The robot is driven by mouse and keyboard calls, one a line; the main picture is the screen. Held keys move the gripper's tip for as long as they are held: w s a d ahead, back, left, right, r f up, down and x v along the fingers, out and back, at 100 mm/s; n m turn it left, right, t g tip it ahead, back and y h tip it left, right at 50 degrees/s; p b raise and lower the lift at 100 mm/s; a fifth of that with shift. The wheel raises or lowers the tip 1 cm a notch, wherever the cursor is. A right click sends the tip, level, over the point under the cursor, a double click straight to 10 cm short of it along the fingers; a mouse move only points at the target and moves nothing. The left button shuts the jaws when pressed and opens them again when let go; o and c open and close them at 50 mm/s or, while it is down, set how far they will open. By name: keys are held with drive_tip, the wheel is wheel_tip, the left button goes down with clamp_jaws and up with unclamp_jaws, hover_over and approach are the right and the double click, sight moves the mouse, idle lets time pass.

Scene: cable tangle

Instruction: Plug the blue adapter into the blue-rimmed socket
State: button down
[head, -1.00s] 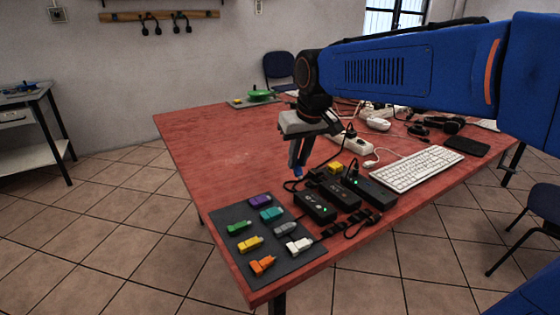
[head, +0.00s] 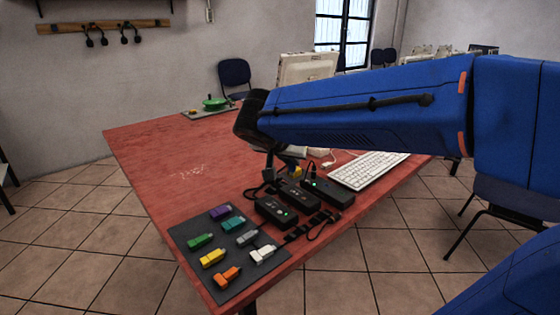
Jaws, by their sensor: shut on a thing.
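My gripper (head: 288,156) is mostly hidden behind my blue arm, above the far end of the black power boxes. It is shut on the blue adapter (head: 290,162), of which only a small dark blue bit shows below the arm. The adapter is close to a yellow plug (head: 296,171); I cannot tell whether they touch. No blue rim can be made out on any socket from here.
Black boxes with green lights (head: 275,210) stand mid-table, with loose cables beside them. A grey mat (head: 205,284) holds several coloured adapters at the front. A white keyboard (head: 368,171) lies to the right. The red table's (head: 165,165) left part is clear.

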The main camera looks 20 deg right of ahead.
drive_tip(key=s+d+m+g+h, duration=0.3)
drive_tip(key=d+m+h, duration=0.3)
drive_tip(key=d, duration=0.3)
drive_tip(key=shift+a+f, duration=0.2)
drive_tip(key=shift+f, duration=1.95)
drive_tip(key=shift+f, duration=1.1)
drive_tip(key=c, duration=1.6)
unclamp_jaws()
drive_tip(key=shift+w, duration=0.1)
drive_tip(key=shift+a, duration=0.1)
drive_tip(key=v, duration=1.7)
drive_tip(key=shift+a+f, duration=0.15)
drive_tip(key=shift+a, duration=0.05)
